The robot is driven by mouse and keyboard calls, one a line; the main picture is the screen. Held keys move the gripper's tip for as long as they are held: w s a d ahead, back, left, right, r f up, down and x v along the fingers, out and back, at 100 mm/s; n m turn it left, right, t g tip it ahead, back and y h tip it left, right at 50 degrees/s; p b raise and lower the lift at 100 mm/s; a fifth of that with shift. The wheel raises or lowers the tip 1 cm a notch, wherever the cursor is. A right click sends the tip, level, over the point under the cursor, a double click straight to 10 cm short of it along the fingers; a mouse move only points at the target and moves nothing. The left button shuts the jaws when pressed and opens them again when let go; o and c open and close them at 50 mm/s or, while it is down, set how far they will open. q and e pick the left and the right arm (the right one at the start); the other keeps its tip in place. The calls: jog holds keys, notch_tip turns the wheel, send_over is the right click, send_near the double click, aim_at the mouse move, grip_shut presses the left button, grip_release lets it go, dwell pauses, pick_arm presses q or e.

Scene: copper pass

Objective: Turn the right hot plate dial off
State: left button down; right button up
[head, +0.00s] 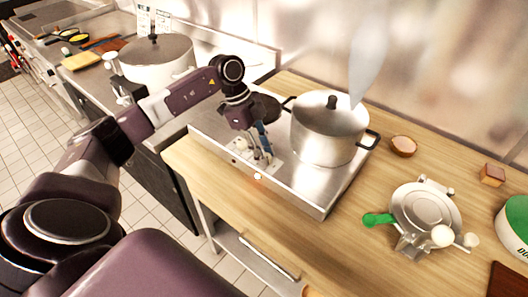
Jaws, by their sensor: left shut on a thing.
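The steel hot plate unit (303,190) stands on the wooden counter. A lidded steel pot (325,130) sits on its right side, and a dark burner shows bare on its left. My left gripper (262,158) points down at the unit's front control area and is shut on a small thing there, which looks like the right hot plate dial. The fingers hide most of the dial, so its setting cannot be read. A small orange light (257,177) glows on the front just below the fingers. My right gripper is not in view.
A large lidded pot (156,60) stands at the back left. The counter in front of the hot plate is clear.

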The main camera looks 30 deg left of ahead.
pick_arm(q)
jog(key=m, duration=0.1)
jog(key=m+g, duration=0.1)
jog(key=m, duration=0.1)
jog(key=shift+w+r, duration=0.1)
jog(key=shift+w, duration=0.1)
jog(key=m+g, duration=0.1)
jog(key=m, duration=0.2)
jog(key=shift+w+m, duration=0.1)
jog(key=shift+m, duration=0.2)
jog(key=m+g+b, duration=0.1)
jog(key=m, duration=0.1)
jog(key=m+y+b, duration=0.1)
jog(key=m, duration=0.1)
jog(key=shift+w+d+m+g+y, duration=0.1)
jog(key=shift+d+m+g+y, duration=0.05)
jog(key=shift+m+g+y, duration=0.2)
jog(key=shift+m+g+y+b, duration=0.45)
jog(key=shift+m+y+b, duration=0.2)
jog(key=shift+m, duration=1.4)
jog(key=c, duration=1.6)
grip_release()
